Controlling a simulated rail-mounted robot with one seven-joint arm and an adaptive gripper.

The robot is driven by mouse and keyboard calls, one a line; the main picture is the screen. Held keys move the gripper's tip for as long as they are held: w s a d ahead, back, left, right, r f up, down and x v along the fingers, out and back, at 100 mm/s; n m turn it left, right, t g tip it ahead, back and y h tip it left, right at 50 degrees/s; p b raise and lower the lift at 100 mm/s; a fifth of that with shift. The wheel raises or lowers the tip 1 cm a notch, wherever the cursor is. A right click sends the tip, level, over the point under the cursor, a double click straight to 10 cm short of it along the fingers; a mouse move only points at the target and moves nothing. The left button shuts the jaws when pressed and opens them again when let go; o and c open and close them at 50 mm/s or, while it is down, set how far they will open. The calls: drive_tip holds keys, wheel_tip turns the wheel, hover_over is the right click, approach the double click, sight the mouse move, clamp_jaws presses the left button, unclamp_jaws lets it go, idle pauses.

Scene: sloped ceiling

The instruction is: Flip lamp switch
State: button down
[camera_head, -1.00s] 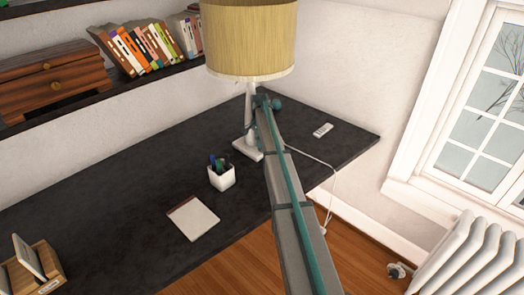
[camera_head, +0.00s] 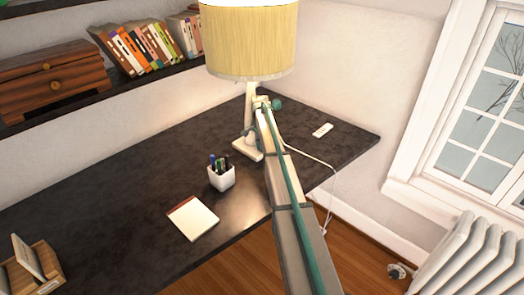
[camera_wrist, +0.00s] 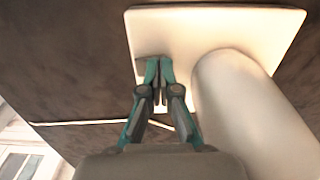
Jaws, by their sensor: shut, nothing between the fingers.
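The lamp stands on the dark desk, its pale yellow shade (camera_head: 250,42) now lit brightly. Its white base (camera_head: 243,146) and stem are partly hidden behind my arm. In the wrist view the square lamp base (camera_wrist: 270,24) and the thick white stem (camera_wrist: 245,105) show close up. My gripper (camera_wrist: 158,68) is shut and empty, its teal fingertips over the base just left of the stem. A small dark patch by the fingertips may be the switch, mostly hidden by the fingers. I cannot tell whether the fingertips touch it.
A white pen cup (camera_head: 221,178) and a notepad (camera_head: 192,218) lie on the desk (camera_head: 110,200) left of my arm. A white remote (camera_head: 322,130) and the lamp cord (camera_head: 312,160) are to the right. A radiator (camera_head: 475,262) stands below the window.

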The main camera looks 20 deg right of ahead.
drive_tip(key=shift+r+p, duration=1.3)
drive_tip(key=shift+r, duration=2.2)
